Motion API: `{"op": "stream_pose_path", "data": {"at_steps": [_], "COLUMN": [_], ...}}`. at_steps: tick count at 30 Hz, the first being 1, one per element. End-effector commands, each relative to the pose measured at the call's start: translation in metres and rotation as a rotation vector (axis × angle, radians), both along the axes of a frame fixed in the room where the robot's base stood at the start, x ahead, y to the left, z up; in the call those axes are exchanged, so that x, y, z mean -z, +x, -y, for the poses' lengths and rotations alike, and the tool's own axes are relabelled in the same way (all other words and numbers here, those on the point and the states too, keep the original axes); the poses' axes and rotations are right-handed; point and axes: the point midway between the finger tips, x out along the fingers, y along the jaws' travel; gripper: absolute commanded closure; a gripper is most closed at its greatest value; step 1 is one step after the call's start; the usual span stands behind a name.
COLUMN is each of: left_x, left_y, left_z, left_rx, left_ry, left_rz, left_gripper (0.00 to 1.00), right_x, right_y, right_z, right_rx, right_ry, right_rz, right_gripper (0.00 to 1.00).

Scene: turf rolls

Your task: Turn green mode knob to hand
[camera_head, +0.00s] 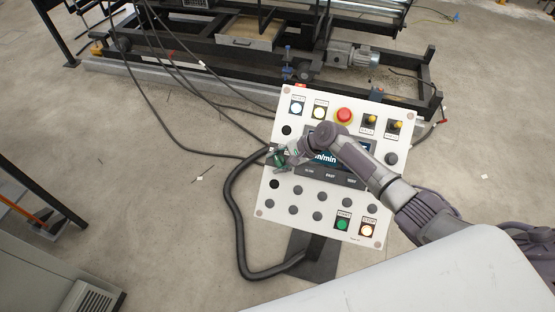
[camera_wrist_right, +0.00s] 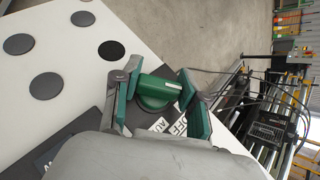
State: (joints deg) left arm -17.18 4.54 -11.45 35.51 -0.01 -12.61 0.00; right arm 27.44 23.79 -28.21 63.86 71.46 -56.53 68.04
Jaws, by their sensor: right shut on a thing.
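The green mode knob (camera_wrist_right: 158,90) sits on a dark plate at the left edge of the white control panel (camera_head: 300,226). My right gripper (camera_head: 280,157) reaches across the panel from the right and is shut on the knob. In the right wrist view its green-padded fingers stand on either side of the knob. Part of a label reading "OFF" and "AU" (camera_wrist_right: 168,127) shows beside the knob; the rest, including any hand mark, is hidden by the gripper. My left gripper is not in view.
The panel carries a red emergency button (camera_head: 344,115), two yellow-topped switches and lit push buttons. My right forearm covers part of its display. A thick black hose (camera_head: 236,215) loops at its left. A dark machine frame (camera_head: 200,50) stands behind; concrete floor is open at left.

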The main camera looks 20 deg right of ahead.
Motion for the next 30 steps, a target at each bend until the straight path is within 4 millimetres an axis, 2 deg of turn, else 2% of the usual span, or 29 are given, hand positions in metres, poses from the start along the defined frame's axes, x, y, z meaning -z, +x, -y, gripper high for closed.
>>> {"op": "stream_pose_path", "data": {"at_steps": [10, 26, 27, 30], "left_x": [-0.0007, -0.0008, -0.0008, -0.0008], "left_y": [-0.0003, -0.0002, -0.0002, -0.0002], "left_z": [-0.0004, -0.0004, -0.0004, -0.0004], "left_rx": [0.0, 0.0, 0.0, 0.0], "left_ry": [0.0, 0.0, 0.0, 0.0], "left_rz": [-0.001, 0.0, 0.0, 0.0], "left_gripper": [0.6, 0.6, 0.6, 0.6], "right_x": [0.0, 0.0011, 0.0011, 0.0011], "right_y": [-0.0002, -0.0013, -0.0013, -0.0012], "right_z": [-0.0014, -0.0014, -0.0014, -0.0012], "right_rx": [-0.106, -0.124, -0.125, -0.124], "right_ry": [-0.071, -0.084, -0.083, -0.083], "right_rz": [-0.049, -0.058, -0.058, -0.057], "right_gripper": [0.92, 0.92, 0.54, 0.37]}}
